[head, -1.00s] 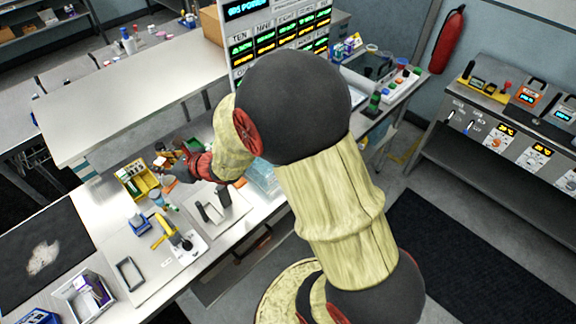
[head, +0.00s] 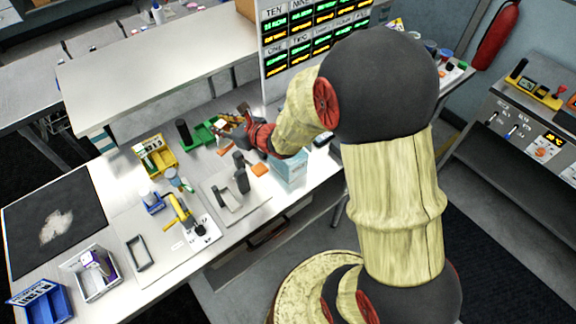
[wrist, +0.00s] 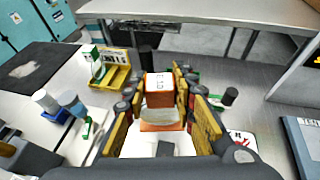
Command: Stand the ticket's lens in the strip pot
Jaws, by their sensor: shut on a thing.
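My gripper (wrist: 163,108) is shut on a small orange-and-white block (wrist: 160,92) with dark print on its face. Its yellow fingers lie on both sides of the block. In the head view my gripper (head: 243,122) is over the bench, right of a green tray (head: 198,136); the block is too small to make out there. A black upright cylinder (head: 183,132) stands left of the green tray and also shows beyond the fingers in the wrist view (wrist: 145,58). I cannot tell which thing is the strip pot, nor read the ticket or identify the block as a lens.
A yellow labelled tray (head: 166,163) stands left of my gripper; a green-and-white piece (wrist: 97,58) stands at it. Small cups on a blue holder (head: 153,203), a yellow-handled tool (head: 180,208) and a grey stand (head: 228,198) are nearer. A lit board (head: 275,70) rises behind.

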